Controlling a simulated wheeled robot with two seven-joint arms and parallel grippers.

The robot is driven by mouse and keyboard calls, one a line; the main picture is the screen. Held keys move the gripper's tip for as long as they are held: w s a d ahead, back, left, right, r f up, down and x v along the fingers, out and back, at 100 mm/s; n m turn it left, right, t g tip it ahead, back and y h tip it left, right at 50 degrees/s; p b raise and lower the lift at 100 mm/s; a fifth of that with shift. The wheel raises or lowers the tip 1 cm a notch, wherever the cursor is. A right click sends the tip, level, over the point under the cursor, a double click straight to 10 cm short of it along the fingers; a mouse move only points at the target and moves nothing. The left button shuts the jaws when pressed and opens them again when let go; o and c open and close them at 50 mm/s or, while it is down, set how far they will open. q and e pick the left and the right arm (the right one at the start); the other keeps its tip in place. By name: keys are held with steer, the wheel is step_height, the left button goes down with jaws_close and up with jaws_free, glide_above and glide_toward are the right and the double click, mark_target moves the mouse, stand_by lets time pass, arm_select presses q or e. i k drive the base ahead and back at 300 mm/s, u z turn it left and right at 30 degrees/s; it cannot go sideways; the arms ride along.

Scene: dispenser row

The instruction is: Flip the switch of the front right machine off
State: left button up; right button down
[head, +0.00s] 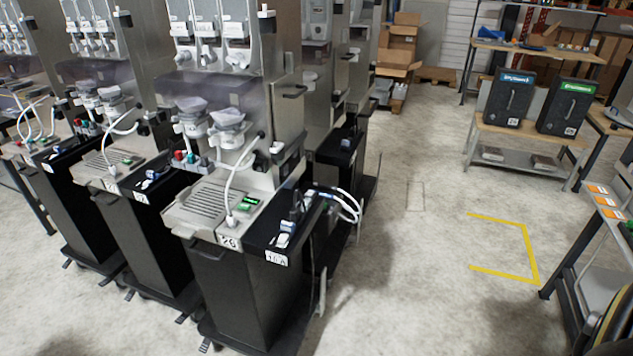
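The front right machine (245,270) is the nearest of a row of steel dispensers with black bases, left of the picture's middle. Its front carries a number label (229,241), and its black side top has a second label (276,258). A green-lit display (250,202) sits beside its drip grille (207,199). Small blue and white parts (284,233) stand on the black top. A small white and black part (276,147) is on the steel front's right edge. I cannot tell which part is the switch or its position. Neither of my grippers is in view.
More dispensers (108,165) stand to the left and behind. White cables (347,205) loop off the machine's right side. The concrete floor (400,270) to the right is open, with a yellow floor marking (527,245). A wooden bench (500,135) holds two black boxes. A shelf edge (600,240) is at far right.

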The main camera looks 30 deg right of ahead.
mark_target(310, 193)
steer(key=k, duration=1.3)
steer(key=z, duration=0.8)
steer(key=i, duration=2.1)
steer(key=u, duration=0.8)
